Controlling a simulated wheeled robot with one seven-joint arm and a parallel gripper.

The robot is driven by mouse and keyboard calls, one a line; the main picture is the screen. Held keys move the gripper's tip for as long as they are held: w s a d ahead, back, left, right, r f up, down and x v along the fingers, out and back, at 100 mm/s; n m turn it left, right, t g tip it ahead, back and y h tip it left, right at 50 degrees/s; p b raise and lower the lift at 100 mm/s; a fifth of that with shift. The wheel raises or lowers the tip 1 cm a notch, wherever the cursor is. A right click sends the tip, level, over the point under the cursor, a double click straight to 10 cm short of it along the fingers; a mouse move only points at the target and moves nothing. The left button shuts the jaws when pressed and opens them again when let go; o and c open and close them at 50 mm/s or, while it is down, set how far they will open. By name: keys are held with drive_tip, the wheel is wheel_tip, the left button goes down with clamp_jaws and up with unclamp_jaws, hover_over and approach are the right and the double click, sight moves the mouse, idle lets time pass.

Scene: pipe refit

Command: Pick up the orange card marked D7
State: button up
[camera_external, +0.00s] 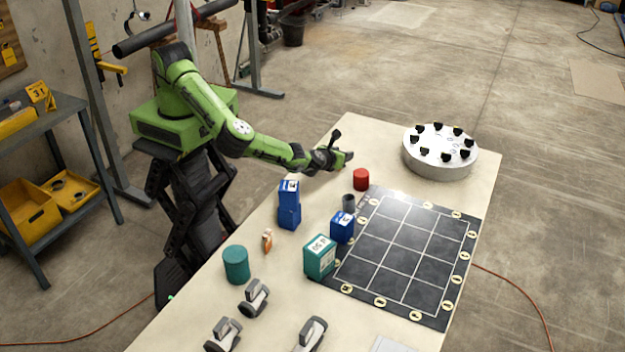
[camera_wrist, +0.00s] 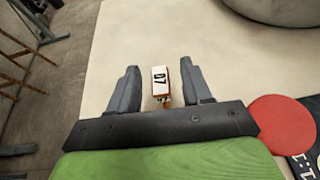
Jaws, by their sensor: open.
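The card marked D7 (camera_wrist: 160,76) shows in the wrist view as a small white-faced block with orange at its edges. It stands on the pale table between the two fingers of my gripper (camera_wrist: 159,70), with a gap on each side. The gripper is open and holds nothing. In the external view my gripper (camera_external: 343,159) is low over the far left part of the table, and I cannot make out the D7 card there. A small orange and white piece (camera_external: 267,241) stands nearer the camera; its marking is too small to read.
A red cylinder (camera_external: 361,180) stands just right of my gripper. A white round holder (camera_external: 440,160) with several black pieces is further right. Blue boxes (camera_external: 289,205), a teal box (camera_external: 320,257) and a dark grid mat (camera_external: 420,245) occupy the table's middle.

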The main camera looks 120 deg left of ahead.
drive_tip(key=shift+a+f, duration=0.2)
drive_tip(key=shift+a, duration=0.1)
drive_tip(key=shift+d+r, duration=0.1)
drive_tip(key=shift+r, duration=0.05)
clamp_jaws()
